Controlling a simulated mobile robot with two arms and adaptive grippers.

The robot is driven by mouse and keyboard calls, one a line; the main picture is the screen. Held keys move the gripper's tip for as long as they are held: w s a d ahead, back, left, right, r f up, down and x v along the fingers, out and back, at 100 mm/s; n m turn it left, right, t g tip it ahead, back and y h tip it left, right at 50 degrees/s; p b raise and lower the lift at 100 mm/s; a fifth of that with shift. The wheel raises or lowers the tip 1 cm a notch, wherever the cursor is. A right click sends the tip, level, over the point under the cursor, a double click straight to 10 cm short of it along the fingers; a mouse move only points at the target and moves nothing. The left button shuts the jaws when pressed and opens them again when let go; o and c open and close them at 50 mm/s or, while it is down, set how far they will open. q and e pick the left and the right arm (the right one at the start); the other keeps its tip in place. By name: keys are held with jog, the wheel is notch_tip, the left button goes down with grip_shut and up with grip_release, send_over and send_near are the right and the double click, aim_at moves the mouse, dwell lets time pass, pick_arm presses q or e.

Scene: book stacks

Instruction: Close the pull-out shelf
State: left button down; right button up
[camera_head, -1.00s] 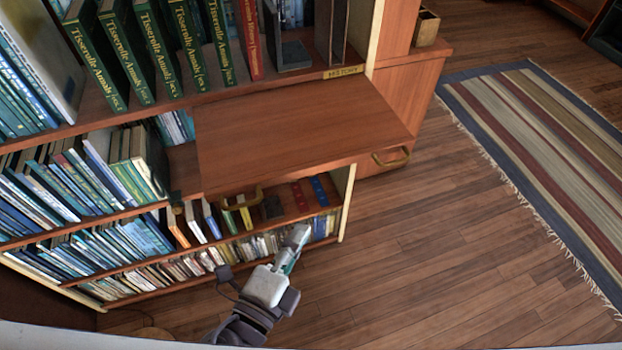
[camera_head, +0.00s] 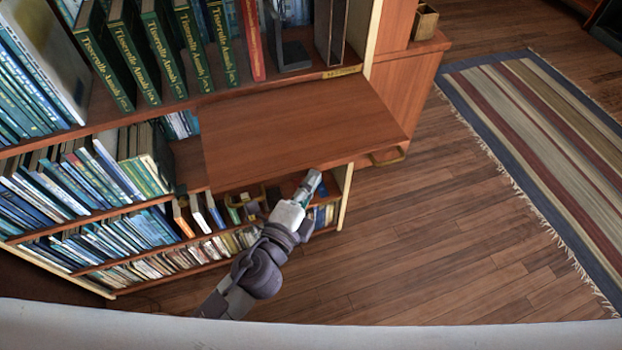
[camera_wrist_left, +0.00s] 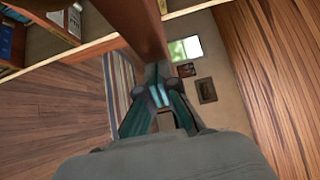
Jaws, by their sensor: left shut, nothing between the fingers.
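The pull-out shelf (camera_head: 290,125) is a flat reddish-brown wooden board, extended out of the bookcase below the row of green books. Its top is bare. My left gripper (camera_head: 314,178) is shut and empty, at the shelf's front edge near its right half; I cannot tell whether it touches. In the left wrist view, the shut fingertips (camera_wrist_left: 159,97) lie close to a brown wooden edge (camera_wrist_left: 140,25), likely the shelf's front. A brass handle (camera_head: 387,157) shows near the shelf's right front corner. My right gripper is out of view.
Tall green books (camera_head: 160,50) and a red book (camera_head: 252,40) stand above. Blue books (camera_head: 80,180) fill the shelves at left. A striped rug (camera_head: 540,130) lies on the wooden floor (camera_head: 440,250) at right, which is clear near the bookcase.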

aim_at(276, 99)
pick_arm(q)
jog(key=shift+w, duration=0.1)
jog(key=w+a, duration=0.1)
jog(key=w, duration=0.3)
jog(key=w+a, duration=0.2)
jog(key=w, duration=0.2)
jog(key=w+a, duration=0.2)
jog(key=w, duration=0.3)
jog(key=shift+r, duration=0.1)
jog(key=w+a, duration=0.1)
jog(key=w, duration=0.2)
jog(key=w+a+b, duration=0.1)
jog(key=w, duration=0.2)
jog(key=w+a, duration=0.1)
jog(key=w, duration=0.2)
jog(key=shift+w+a, duration=0.3)
jog(key=shift+a, duration=0.1)
jog(key=shift+w+a, duration=0.15)
jog(key=shift+w, duration=0.1)
jog(key=shift+r, duration=0.1)
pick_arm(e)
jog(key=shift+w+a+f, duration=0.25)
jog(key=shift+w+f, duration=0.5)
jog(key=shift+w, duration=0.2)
